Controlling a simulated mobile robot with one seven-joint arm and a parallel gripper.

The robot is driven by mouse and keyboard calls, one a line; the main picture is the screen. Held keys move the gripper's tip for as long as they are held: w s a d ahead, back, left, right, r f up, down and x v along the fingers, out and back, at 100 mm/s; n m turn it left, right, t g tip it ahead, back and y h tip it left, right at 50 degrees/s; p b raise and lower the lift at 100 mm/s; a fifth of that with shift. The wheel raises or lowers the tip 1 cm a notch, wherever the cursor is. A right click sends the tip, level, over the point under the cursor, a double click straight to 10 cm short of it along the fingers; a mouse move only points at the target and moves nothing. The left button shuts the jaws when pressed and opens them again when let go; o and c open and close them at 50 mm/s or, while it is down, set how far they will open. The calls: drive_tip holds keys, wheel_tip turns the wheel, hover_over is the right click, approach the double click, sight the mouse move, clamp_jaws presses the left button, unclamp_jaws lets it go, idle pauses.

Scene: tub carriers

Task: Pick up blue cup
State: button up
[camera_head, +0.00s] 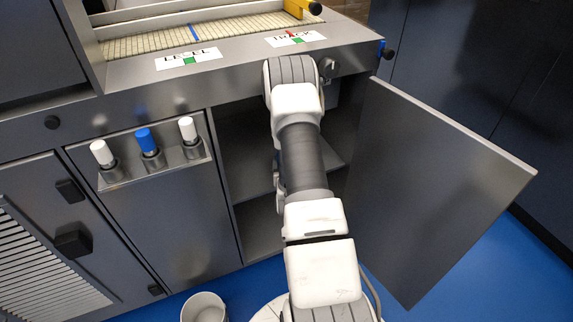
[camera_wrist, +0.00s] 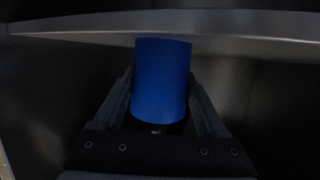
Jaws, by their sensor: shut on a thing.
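The blue cup (camera_wrist: 161,82) shows in the wrist view as a plain blue cylinder, in the middle of the picture. My gripper (camera_wrist: 160,105) is shut on it, with one dark finger on each side. The cup's top end is close to the edge of a grey shelf (camera_wrist: 240,36); I cannot tell whether they touch. In the head view my arm reaches into the open cabinet (camera_head: 245,150), and my gripper and the cup are hidden behind the arm.
The cabinet door (camera_head: 430,190) stands open on the right. A rack (camera_head: 150,170) on the left holds two white-topped pieces and a blue-topped piece (camera_head: 147,140). A white bucket (camera_head: 204,308) stands on the blue floor. A belt (camera_head: 200,32) runs along the top.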

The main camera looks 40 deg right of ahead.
drive_tip(key=shift+c, duration=1)
drive_tip(key=shift+r, duration=0.15)
drive_tip(key=shift+r, duration=0.25)
drive_tip(key=shift+r+p, duration=0.5)
drive_tip(key=s+a, duration=0.3)
drive_tip(key=s, duration=0.2)
drive_tip(key=s+a, duration=0.7)
drive_tip(key=s, duration=0.2)
drive_tip(key=shift+s+a+f, duration=0.15)
drive_tip(key=shift+s+a, duration=0.15)
